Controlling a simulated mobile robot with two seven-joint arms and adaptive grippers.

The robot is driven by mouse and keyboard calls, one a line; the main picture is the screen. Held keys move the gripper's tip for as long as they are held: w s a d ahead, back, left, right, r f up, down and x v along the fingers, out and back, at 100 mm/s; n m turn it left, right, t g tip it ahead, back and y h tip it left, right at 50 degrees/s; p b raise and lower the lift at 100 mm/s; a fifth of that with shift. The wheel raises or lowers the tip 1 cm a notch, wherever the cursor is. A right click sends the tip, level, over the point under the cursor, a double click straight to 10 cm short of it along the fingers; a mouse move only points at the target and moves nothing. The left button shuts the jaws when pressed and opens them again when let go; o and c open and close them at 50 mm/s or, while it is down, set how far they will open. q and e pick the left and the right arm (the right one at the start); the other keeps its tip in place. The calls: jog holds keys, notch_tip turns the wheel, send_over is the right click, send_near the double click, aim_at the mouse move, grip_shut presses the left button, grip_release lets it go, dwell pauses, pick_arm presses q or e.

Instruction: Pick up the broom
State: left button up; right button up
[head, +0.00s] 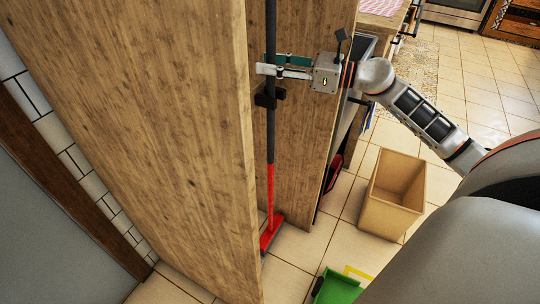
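The broom (270,195) stands upright in the narrow gap between two wooden panels. It has a dark upper handle, a red lower handle and a red head on the floor tiles. My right gripper (272,65) reaches in from the right at the upper handle. Its two fingers lie on the near and far sides of the handle; whether they press on it I cannot tell. My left gripper is not in view.
A large wooden panel (150,110) stands close on the left, and another panel (300,140) stands behind the broom. An open tan box (372,215) and a green dustpan (338,289) are on the floor at right. Tiled floor at the upper right is clear.

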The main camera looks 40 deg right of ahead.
jog(key=shift+w, duration=0.1)
grip_shut()
jog(key=shift+r, duration=0.1)
jog(key=shift+r, duration=0.1)
